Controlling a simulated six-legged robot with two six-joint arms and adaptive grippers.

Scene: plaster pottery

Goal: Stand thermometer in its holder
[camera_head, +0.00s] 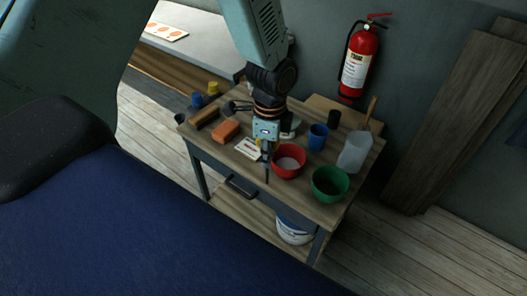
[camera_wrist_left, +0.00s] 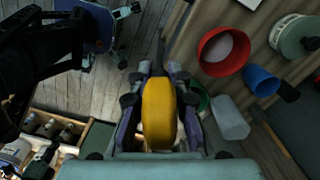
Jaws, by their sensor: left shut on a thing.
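My left gripper (camera_head: 265,152) is above the front of the wooden table, pointing down. It is shut on the thermometer, whose yellow body (camera_wrist_left: 158,115) fills the space between the fingers in the left wrist view. A thin dark probe (camera_wrist_left: 160,50) extends beyond the fingertips; in the head view this probe (camera_head: 267,175) hangs just left of the red bowl. A small black cylinder (camera_head: 333,118) stands behind the blue cup; I cannot tell whether it is the holder. My right gripper is not in view.
The red bowl (camera_head: 288,160), green bowl (camera_head: 330,183), blue cup (camera_head: 318,136) and translucent jug (camera_head: 355,152) crowd the right side. An orange block (camera_head: 225,131) and a white card (camera_head: 249,149) lie to the left. The front edge has a little bare wood.

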